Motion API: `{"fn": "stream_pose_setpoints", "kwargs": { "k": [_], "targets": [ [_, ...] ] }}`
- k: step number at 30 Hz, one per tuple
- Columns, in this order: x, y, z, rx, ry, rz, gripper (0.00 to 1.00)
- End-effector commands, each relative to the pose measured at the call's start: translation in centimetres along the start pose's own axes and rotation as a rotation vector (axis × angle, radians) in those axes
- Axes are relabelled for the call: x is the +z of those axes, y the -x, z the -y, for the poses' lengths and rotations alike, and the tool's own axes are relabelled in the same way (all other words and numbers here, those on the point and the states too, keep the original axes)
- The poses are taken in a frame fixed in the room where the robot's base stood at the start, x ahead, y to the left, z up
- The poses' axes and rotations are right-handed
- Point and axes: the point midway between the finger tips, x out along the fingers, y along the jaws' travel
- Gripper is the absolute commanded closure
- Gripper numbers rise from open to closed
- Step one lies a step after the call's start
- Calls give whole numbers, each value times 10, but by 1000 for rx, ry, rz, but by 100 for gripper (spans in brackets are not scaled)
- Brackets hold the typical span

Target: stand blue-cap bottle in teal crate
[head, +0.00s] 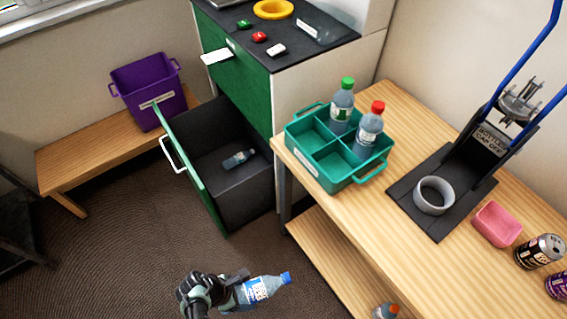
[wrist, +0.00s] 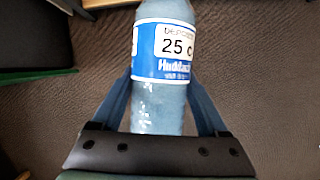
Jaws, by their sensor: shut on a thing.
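My gripper (head: 230,290) is shut on the blue-cap bottle (head: 262,289), which lies nearly level with its cap to the right. They are in front of the table, over the floor. In the wrist view the bottle (wrist: 160,85) sits between both fingers (wrist: 160,108), with its blue label showing; its cap is out of that view. The teal crate (head: 312,174) stands on the wooden table, with a divider making compartments. A green-cap bottle (head: 342,108) and a red-cap bottle (head: 368,132) stand upright in its back and right compartments. The left and front compartments look empty.
A purple bin (head: 150,88) sits on a bench. Right of the crate stand a bottle-cap press (head: 480,160), a pink dish (head: 497,223) and cans (head: 539,251). An orange-cap bottle (head: 385,311) shows by the lower shelf.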

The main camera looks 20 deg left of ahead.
Motion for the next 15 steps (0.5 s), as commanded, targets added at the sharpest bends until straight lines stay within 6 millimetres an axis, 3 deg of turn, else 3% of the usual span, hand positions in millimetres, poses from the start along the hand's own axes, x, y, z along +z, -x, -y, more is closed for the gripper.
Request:
{"fn": "stream_pose_setpoints", "kwargs": {
  "k": [5, 9, 15],
  "targets": [
    [42, 14, -32, -78, -207, -12, 76],
    [92, 30, -53, -176, -448, -25, 76],
    [175, 54, -56, -358, -884, -46, 76]
  ]
}}
